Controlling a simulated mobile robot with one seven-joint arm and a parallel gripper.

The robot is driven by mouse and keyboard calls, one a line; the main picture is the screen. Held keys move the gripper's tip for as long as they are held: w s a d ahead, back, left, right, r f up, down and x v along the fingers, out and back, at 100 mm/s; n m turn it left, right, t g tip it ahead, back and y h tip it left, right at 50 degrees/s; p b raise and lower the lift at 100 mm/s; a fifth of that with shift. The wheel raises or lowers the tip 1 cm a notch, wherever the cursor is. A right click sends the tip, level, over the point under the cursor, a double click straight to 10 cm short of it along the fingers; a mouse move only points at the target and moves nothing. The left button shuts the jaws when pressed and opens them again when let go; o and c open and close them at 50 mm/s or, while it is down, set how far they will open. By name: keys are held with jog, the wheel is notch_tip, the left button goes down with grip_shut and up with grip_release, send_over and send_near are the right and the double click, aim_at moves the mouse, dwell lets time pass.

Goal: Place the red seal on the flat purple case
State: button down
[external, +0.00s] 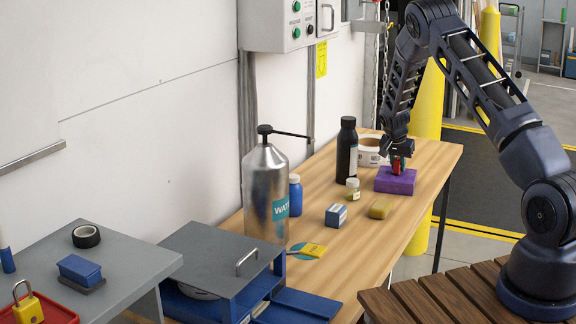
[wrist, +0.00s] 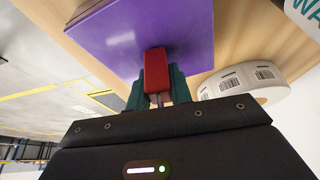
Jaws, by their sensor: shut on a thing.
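The red seal (wrist: 156,72) is a small red block held between the two fingers of my gripper (wrist: 157,88) in the wrist view. In the external view my gripper (external: 397,160) points down, with the red seal (external: 397,166) at its tip. The flat purple case (external: 393,184) lies on the wooden table, right under the seal. The case's purple top (wrist: 150,30) shows behind the seal in the wrist view. The seal is at or just above the case's top; I cannot tell whether they touch.
A steel water bottle (external: 265,195) stands farther left. Bare tabletop (external: 425,160) lies right of the case.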

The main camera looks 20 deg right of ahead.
jog(key=c, duration=1.3)
grip_release()
jog(key=shift+f, duration=0.15)
jog(key=shift+o, duration=0.2)
jog(key=s+a+r, duration=0.1)
jog(key=s+r, duration=0.4)
jog(key=r, duration=0.4)
jog(key=s+a+r+n+y, duration=0.15)
jog(key=s+r, duration=0.25)
jog(key=r, duration=0.5)
jog(key=s+a+r, duration=0.1)
jog(key=s+r, duration=0.4)
jog(key=r, duration=0.4)
jog(key=s+a+r+n+y, duration=0.1)
jog(key=s+r, duration=0.5)
jog(key=s, duration=0.2)
jog(key=s+a+r+n, duration=0.1)
jog(key=s+r, duration=0.6)
jog(key=s, duration=0.2)
jog(key=s+a+n, duration=0.1)
jog(key=s, duration=0.9)
jog(key=s+a+r+n+t, duration=0.1)
jog(key=s+n, duration=0.1)
jog(key=s, duration=0.8)
jog(key=s+a+r+n, duration=0.1)
jog(key=s+a+n, duration=0.1)
jog(key=s, duration=0.8)
jog(key=shift+s+r+y, duration=0.25)
jog(key=shift+s+y, duration=0.05)
jog(key=shift+y, duration=0.05)
